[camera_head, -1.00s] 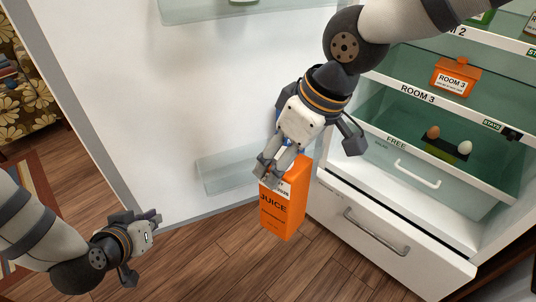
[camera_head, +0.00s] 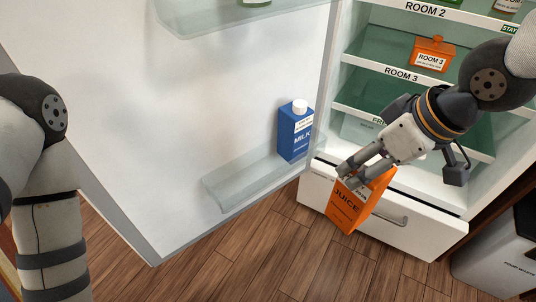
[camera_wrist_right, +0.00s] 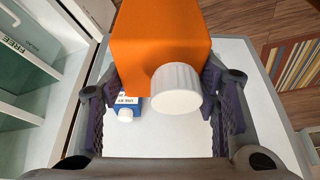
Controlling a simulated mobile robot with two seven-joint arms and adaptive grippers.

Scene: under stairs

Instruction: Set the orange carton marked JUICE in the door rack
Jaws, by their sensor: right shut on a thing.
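The orange carton marked JUICE (camera_head: 350,207) is held by my right gripper (camera_head: 360,172), in front of the fridge's lower drawer. It is tilted in the head view. In the right wrist view the carton (camera_wrist_right: 160,38), with its white cap, sits between the two finger pads. The door rack (camera_head: 225,190) is a clear shelf low on the open fridge door, left of the carton and apart from it. A blue MILK carton (camera_head: 293,138) stands at the rack's right end; the left part of the rack is bare. My left arm shows at the left edge, but its gripper is out of view.
A higher clear door shelf (camera_head: 215,17) holds a green-labelled item. Inside the fridge, an orange tub (camera_head: 433,54) stands on the shelf above the ROOM 3 label. The white lower drawer (camera_head: 320,192) is behind the juice carton.

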